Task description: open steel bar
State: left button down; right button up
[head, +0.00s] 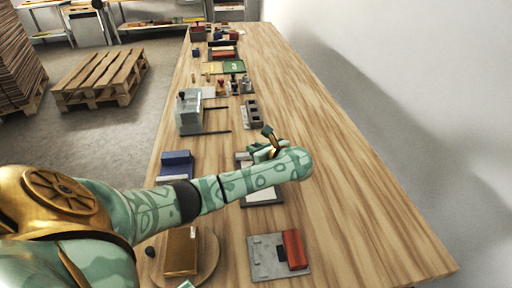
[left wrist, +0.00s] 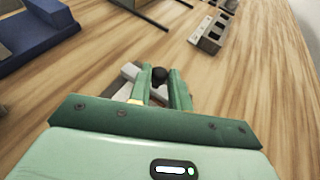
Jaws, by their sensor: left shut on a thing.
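My left gripper (head: 262,150) reaches over the table from the left, above a dark-edged flat device with a pale face (head: 262,196). In the left wrist view the two green fingers (left wrist: 162,92) are closed around a part with a round black knob (left wrist: 160,75). This looks like the end of the steel bar, but most of it is hidden between the fingers. A pale grey piece (left wrist: 127,73) shows beside the left finger. My forearm and hand cover much of the device in the head view. The right gripper is not seen.
A grey plate with a red block (head: 294,250) lies nearer me. A brown box (head: 181,250) stands on a round board. A blue item (head: 175,165), a grey machine (head: 190,112) and a grey socketed block (head: 252,113) stand around. The table's right side is clear.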

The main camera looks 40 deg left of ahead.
pick_arm(q)
jog(key=s+d+p, duration=0.1)
jog(key=s+d, duration=0.1)
jog(key=d, duration=0.1)
jog(key=s+d+p, duration=0.1)
jog(key=s+d, duration=0.2)
jog(key=d, duration=0.1)
jog(key=s+d+p, duration=0.1)
jog(key=s+d, duration=0.2)
jog(key=shift+s+d+r+p, duration=0.15)
jog(key=shift+d+p, duration=0.15)
jog(key=shift+s+d, duration=0.35)
jog(key=shift+d, duration=0.1)
jog(key=c, duration=1.3)
grip_release()
